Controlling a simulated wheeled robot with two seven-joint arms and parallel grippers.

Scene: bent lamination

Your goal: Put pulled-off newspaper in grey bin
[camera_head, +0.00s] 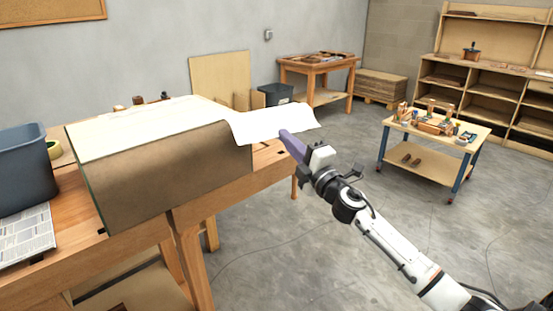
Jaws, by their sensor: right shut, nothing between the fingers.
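A pale blank sheet (270,122) sticks out past the right end of the curved brown form (165,165) on the bench. A sheet printed like newspaper (25,238) lies flat at the bench's left front. A dark blue-grey bin (24,172) stands just behind it, cut off by the picture's left edge; its inside is mostly hidden. My right gripper (285,136), with purple fingers, is shut and empty. It overlaps the pale sheet's lower edge in the picture; I cannot tell whether it touches. My left gripper is not in view.
A second dark bin (276,94) stands beyond the form.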

